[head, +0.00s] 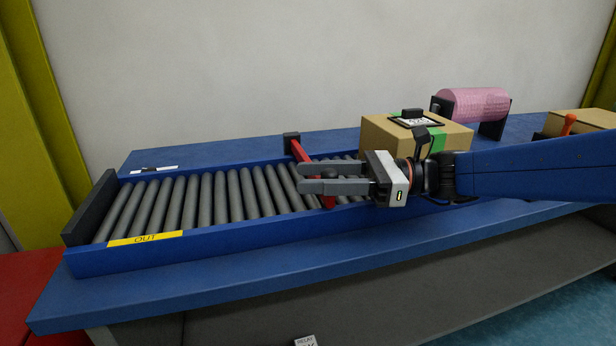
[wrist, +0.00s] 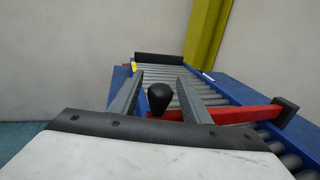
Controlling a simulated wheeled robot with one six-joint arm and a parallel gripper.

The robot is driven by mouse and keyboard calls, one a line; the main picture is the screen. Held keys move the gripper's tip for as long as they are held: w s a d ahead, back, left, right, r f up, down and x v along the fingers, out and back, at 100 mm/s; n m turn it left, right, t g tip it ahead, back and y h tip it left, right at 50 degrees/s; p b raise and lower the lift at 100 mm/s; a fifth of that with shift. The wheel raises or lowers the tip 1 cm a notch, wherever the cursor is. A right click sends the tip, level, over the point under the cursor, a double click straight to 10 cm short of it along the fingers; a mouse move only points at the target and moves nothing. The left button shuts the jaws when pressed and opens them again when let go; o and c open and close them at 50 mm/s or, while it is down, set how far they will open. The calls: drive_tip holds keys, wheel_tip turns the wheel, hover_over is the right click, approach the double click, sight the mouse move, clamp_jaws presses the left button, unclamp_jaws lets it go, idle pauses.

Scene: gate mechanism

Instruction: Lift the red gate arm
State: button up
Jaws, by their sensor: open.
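The red gate arm (head: 301,154) lies across the roller conveyor, from a black block (head: 291,141) at the far side to the near rail. Its black knob (head: 330,174) is at the near end, partly hidden by my gripper in the head view. My gripper (head: 304,178) is open, fingers pointing left over the near rail. In the wrist view, the knob (wrist: 160,98) stands between the two open fingers (wrist: 163,92), with a gap visible on each side. The red gate arm (wrist: 245,114) runs right from there to its black block (wrist: 284,108).
The roller conveyor (head: 205,200) has a black end stop (head: 90,208) at the left and a yellow OUT label (head: 146,239). A cardboard box (head: 380,134) stands behind my gripper. A pink roll (head: 474,104) and another box (head: 590,118) are farther right. The rollers left of the gate are clear.

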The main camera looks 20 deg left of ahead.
drive_tip(key=shift+s+a, duration=0.25)
drive_tip(key=shift+a, duration=0.4)
